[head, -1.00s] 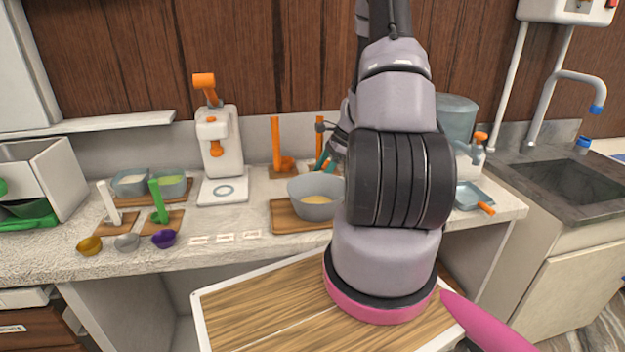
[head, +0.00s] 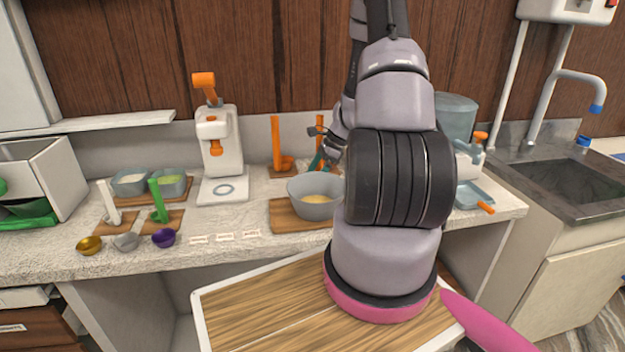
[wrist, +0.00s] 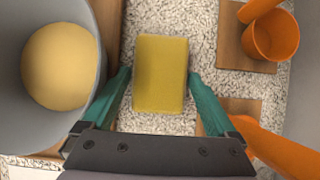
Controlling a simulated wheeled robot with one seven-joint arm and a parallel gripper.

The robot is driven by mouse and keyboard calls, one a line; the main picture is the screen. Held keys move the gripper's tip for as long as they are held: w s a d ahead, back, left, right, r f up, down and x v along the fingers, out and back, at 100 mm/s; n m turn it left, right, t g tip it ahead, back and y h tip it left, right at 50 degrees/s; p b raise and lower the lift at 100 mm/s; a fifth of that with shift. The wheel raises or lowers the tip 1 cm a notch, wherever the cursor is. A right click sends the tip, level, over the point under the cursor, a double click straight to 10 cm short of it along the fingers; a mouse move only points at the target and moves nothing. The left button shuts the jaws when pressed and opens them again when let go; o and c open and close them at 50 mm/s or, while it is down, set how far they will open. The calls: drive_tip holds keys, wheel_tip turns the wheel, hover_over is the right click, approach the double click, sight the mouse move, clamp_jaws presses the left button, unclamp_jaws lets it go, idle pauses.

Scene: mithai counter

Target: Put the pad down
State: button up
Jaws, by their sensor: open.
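The pad is a yellow block (wrist: 161,74). In the wrist view it lies flat on the speckled counter between the teal fingers of my gripper (wrist: 159,78). One finger is on each side of it, and the gripper is open. The left finger stands a little apart from the pad; the right finger is very close to its edge, and I cannot tell if it touches. In the head view my gripper (head: 318,162) is low at the back of the counter, behind the grey bowl, partly hidden by my arm. The pad is hidden there.
The grey bowl (head: 313,209) with a yellowish ball of dough stands on a wooden board, close left of the gripper in the wrist view. An orange cup (wrist: 271,36) and an orange part on wooden boards are close on the right. A white press (head: 220,150) stands further left.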

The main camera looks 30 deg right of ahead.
drive_tip(key=v, duration=1.1)
drive_tip(key=a+r+n+h, duration=0.1)
drive_tip(key=a+r+n, duration=0.25)
drive_tip(key=r, duration=0.55)
drive_tip(key=s+a+r+n+t+h, duration=0.1)
drive_tip(key=s+a+r+n+t, duration=0.1)
drive_tip(key=s+a+r+n, duration=0.5)
drive_tip(key=s+a+r+n+t+h, duration=0.1)
drive_tip(key=s+a+r+n+t, duration=0.2)
drive_tip(key=r, duration=1.1)
drive_tip(key=s+a+n, duration=0.3)
drive_tip(key=s+a, duration=0.3)
drive_tip(key=s, duration=0.2)
drive_tip(key=shift+a+n+t+h, duration=0.2)
drive_tip(key=shift+n+t+h, duration=0.1)
drive_tip(key=shift+n+h, duration=0.1)
